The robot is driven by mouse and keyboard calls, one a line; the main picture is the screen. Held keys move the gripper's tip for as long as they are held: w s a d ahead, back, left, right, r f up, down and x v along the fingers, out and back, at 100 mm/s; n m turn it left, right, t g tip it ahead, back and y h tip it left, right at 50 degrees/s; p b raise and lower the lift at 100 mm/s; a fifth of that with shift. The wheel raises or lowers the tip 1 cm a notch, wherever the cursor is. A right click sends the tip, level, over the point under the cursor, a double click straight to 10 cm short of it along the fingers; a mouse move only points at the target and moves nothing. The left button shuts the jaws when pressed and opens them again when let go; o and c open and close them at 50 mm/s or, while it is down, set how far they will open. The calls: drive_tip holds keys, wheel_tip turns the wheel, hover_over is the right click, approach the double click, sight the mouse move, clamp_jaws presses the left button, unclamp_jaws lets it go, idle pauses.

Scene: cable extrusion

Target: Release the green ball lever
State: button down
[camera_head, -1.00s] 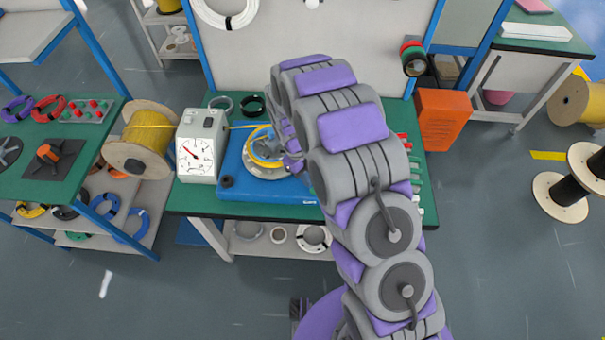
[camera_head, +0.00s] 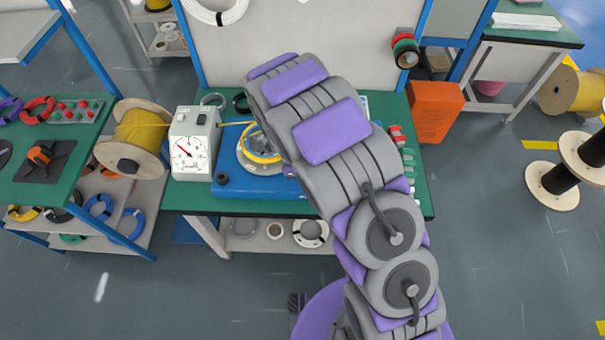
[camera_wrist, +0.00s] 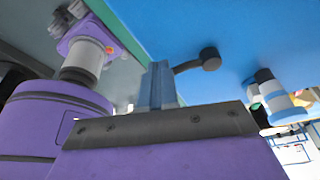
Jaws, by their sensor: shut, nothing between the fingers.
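No green ball shows clearly in either view. A dark ball-ended lever (camera_wrist: 209,59) stands out against a blue surface in the wrist view, just right of my fingers. My gripper (camera_wrist: 157,82) has its narrow grey-blue fingers shut with nothing between them. I cannot tell if they touch the lever's thin stem. In the head view, the blue machine base (camera_head: 250,188) carries a round plate with a yellow cable coil (camera_head: 256,148) and a black knob (camera_head: 222,178) at its left corner. My arm hides the machine's right part and most of my gripper.
A white dial gauge (camera_head: 190,150) stands left of the base, beside a large yellow cable spool (camera_head: 138,135). An orange bin (camera_head: 434,110) and small coloured items (camera_head: 404,150) lie right of my arm. A white panel (camera_head: 300,45) rises behind the green table.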

drive_tip(key=shift+s+d+n+t, duration=0.3)
drive_tip(key=shift+s+d+n, duration=0.2)
drive_tip(key=shift+d+n, duration=0.45)
drive_tip(key=n, duration=0.1)
drive_tip(key=d+n, duration=0.1)
drive_tip(key=n+t, duration=0.1)
drive_tip(key=n, duration=0.1)
drive_tip(key=shift+s+d, duration=0.25)
drive_tip(key=shift+d, duration=0.5)
